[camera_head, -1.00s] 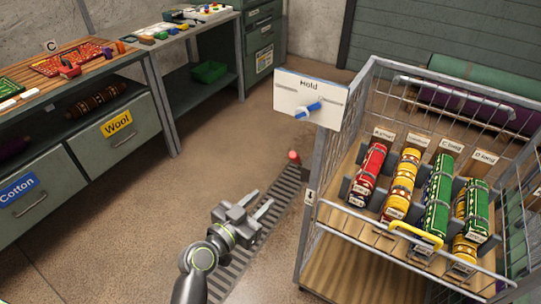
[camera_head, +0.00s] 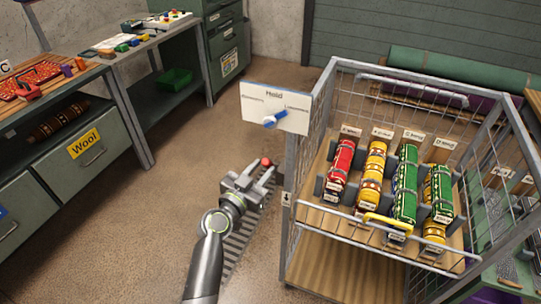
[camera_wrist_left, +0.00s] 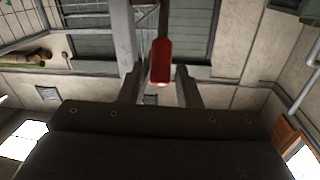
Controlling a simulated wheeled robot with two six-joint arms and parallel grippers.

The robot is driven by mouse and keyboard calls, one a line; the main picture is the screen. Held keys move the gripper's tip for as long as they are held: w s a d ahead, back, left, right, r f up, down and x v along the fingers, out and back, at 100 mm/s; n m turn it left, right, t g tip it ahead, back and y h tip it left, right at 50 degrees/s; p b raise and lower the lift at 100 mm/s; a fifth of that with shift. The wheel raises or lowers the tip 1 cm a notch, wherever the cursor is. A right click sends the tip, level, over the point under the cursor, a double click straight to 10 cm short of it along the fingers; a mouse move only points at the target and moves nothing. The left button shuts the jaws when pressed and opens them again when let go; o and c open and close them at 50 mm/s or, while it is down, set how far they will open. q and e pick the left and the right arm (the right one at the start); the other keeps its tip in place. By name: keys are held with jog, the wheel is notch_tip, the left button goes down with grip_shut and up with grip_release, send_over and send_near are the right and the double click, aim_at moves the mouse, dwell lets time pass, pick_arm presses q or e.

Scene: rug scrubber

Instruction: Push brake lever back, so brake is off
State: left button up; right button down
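The brake lever has a red knob (camera_head: 266,161) and stands low beside the left side of the wire cart. My left gripper (camera_head: 259,168) is at the knob, with its fingers spread. In the left wrist view the red handle (camera_wrist_left: 161,62) hangs from the top, in line with the gap between the two open fingers (camera_wrist_left: 158,75). I cannot tell how deep it is between them or whether they touch it. The lower part of the lever is largely hidden in the head view. My right gripper is not in view.
The wire cart (camera_head: 289,205) with several red, yellow and green rolls stands close on the right. A "Hold" sign panel (camera_head: 255,105) with a blue pointer is above the lever. A slotted floor strip (camera_head: 236,248) runs under my arm. Open floor lies left, before the drawer bench (camera_head: 100,150).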

pick_arm(q)
jog(key=shift+p+x, duration=0.3)
jog(key=shift+x, duration=2.3)
grip_shut()
